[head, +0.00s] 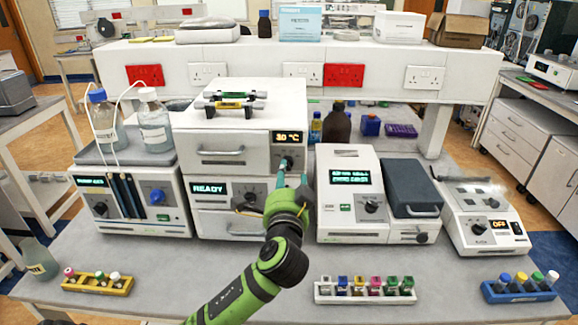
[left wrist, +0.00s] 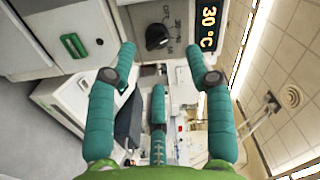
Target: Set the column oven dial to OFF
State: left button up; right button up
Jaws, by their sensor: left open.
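The column oven (head: 222,150) is the white upper unit of the middle stack, and its display (head: 289,137) reads 30 °C. Its black dial (head: 287,163) sits below the display; it also shows in the left wrist view (left wrist: 157,37) with small printed marks around it. I cannot read clearly which mark the dial points to. My left gripper (head: 293,178) is open in front of the oven's right side, its teal fingers reaching up towards the dial. In the left wrist view the fingertips (left wrist: 158,55) are spread to either side below the dial, apart from it and empty.
Below the oven is a unit with a READY display (head: 209,188) and its own knob. A pump unit with bottles (head: 130,200) stands left, and another instrument (head: 350,195) right. Vial racks (head: 365,290) line the bench front. Columns (head: 232,99) lie on top.

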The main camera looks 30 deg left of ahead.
aim_at(289, 166)
pick_arm(q)
jog(key=p+x, duration=0.1)
jog(key=x, duration=0.3)
jog(key=shift+w+a+p, duration=0.3)
jog(key=shift+w+a, duration=0.05)
jog(key=shift+w, duration=0.2)
